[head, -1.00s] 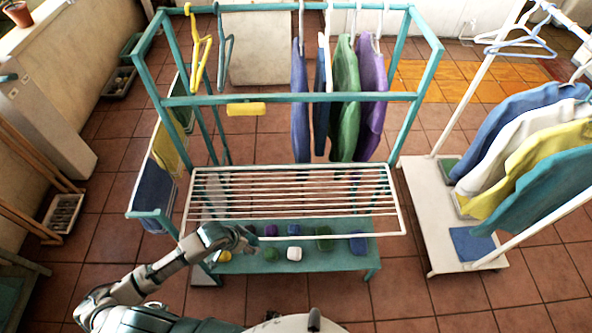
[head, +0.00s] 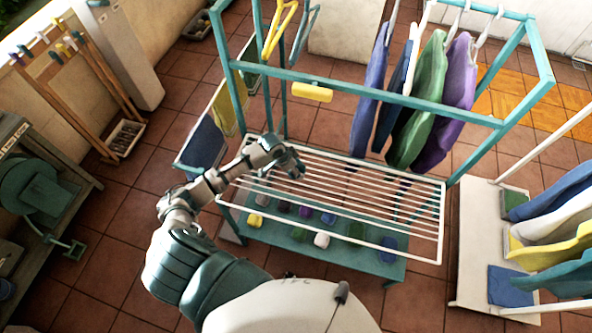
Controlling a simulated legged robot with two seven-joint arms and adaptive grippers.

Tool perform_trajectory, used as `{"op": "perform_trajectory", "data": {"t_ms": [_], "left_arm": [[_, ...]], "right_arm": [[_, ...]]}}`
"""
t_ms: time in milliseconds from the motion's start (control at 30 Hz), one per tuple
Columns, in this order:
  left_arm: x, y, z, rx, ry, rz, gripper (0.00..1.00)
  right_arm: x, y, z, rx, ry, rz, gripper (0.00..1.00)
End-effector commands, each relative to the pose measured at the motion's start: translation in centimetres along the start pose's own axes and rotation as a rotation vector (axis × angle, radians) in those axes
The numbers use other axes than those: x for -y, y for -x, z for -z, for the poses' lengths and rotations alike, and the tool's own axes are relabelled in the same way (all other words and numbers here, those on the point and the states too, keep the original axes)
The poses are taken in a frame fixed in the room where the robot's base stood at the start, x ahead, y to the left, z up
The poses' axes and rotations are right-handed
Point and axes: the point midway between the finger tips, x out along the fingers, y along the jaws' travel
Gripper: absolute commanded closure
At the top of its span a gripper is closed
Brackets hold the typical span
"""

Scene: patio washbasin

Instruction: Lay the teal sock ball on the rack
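The white wire rack (head: 412,253) lies flat in the front part of the teal frame, its bars running lengthwise. My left gripper (head: 296,170) is over the rack's left part, near its back edge. Its fingers are small and dark, and I cannot tell whether they are open or hold anything. Below the rack is a teal shelf (head: 345,262) with several small sock balls. I cannot pick out the teal sock ball surely against the shelf's like colour. My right gripper is not in view.
A yellow ball (head: 255,219), a white ball (head: 321,239) and a blue ball (head: 388,243) lie on the shelf. Several garments, such as a purple one (head: 447,105), hang behind the rack. A white clothes stand (head: 480,240) is at the right. The rack's right part looks bare.

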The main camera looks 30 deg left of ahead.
Motion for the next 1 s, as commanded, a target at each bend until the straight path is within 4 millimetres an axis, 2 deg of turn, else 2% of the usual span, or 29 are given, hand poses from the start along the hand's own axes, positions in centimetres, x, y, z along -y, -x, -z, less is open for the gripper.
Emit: {"op": "perform_trajectory", "data": {"t_ms": [167,400,700,733,800,833,1000], "left_arm": [[0.5,-0.7,0.3,0.002,0.0,-0.001,0.59],[0.6,-3.5,-0.9,0.002,0.0,0.0,0.59],[0.7,-3.7,-1.1,0.0,0.0,0.0,0.59],[0.7,-3.7,-1.1,0.0,0.0,0.0,0.2],[0.7,-3.7,-1.1,0.0,0.0,0.0,0.03],[0.7,-3.7,-1.1,0.001,0.0,0.0,0.0],[0.7,-3.7,-1.0,0.001,0.0,0.0,0.0]], "right_arm": [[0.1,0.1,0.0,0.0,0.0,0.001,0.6],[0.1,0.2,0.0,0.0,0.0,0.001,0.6],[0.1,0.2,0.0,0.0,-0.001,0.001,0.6],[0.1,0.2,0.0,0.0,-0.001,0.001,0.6],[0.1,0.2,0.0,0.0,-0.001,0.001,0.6],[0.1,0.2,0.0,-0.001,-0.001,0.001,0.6],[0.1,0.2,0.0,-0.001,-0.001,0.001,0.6]]}}
